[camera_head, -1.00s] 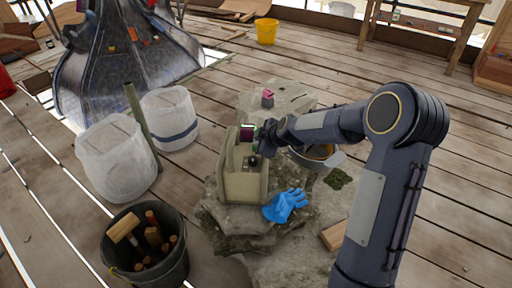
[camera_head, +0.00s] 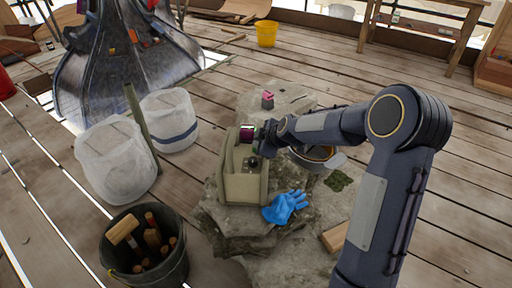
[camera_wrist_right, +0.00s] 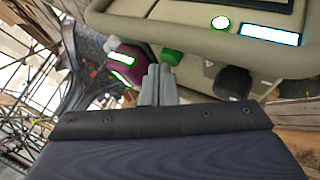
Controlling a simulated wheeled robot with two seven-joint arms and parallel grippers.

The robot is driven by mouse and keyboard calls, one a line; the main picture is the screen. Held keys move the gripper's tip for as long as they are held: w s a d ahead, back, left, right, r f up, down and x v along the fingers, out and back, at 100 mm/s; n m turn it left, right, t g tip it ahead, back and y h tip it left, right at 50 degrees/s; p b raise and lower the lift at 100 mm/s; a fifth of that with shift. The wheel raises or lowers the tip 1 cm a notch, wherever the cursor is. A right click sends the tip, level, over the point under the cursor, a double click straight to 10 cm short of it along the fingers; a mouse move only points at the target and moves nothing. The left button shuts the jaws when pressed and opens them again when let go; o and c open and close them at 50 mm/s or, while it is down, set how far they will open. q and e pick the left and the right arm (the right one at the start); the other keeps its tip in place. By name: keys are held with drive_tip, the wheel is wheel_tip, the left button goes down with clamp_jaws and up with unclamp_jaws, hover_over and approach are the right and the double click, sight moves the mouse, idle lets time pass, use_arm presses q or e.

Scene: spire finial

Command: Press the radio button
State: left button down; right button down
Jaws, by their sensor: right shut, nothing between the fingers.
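The radio (camera_head: 243,188) is a beige, box-shaped unit standing upright on a rock slab, with a dark round knob (camera_head: 253,162) on it. A magenta and dark part (camera_head: 247,133) sits at its top. In the right wrist view the radio's beige body (camera_wrist_right: 190,38) fills the top, with a green button (camera_wrist_right: 172,57) on its edge and a magenta knob-like part (camera_wrist_right: 125,62) to the left. My right gripper (camera_head: 264,140) is at the radio's upper right side. Its shut, empty fingers (camera_wrist_right: 160,72) are just below the green button; I cannot tell whether they touch it. My left gripper is not in view.
A blue glove (camera_head: 285,207) lies on the rock (camera_head: 240,228) in front of the radio. A pot (camera_head: 318,158) stands behind my right forearm. A dark bucket of tools (camera_head: 145,255) and two wrapped white containers (camera_head: 115,160) stand at left.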

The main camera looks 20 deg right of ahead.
wheel_tip(320, 180, up, 6)
drive_tip(key=p, duration=0.4)
idle(0.3)
drive_tip(key=s+a+r+m, duration=0.2)
drive_tip(key=s+r, duration=0.1)
drive_tip(key=s, duration=0.3)
drive_tip(key=s+a+r+m+g+y, duration=0.1)
drive_tip(key=s+r+m, duration=0.15)
drive_tip(key=s, duration=0.45)
drive_tip(key=s+a+r+m, duration=0.2)
drive_tip(key=s+r, duration=0.1)
drive_tip(key=s, duration=0.3)
drive_tip(key=s+a+f+m+g, duration=0.1)
drive_tip(key=s+a+m, duration=0.15)
drive_tip(key=s, duration=0.55)
drive_tip(key=s+a+f+m+g, duration=0.15)
drive_tip(key=s+m, duration=0.25)
drive_tip(key=s, duration=0.5)
wheel_tip(320, 180, up, 23)
drive_tip(key=p, duration=2.4)
drive_tip(key=shift+s+a+r+y, duration=0.15)
drive_tip(key=shift+s+y, duration=0.15)
drive_tip(key=shift+y, duration=0.1)
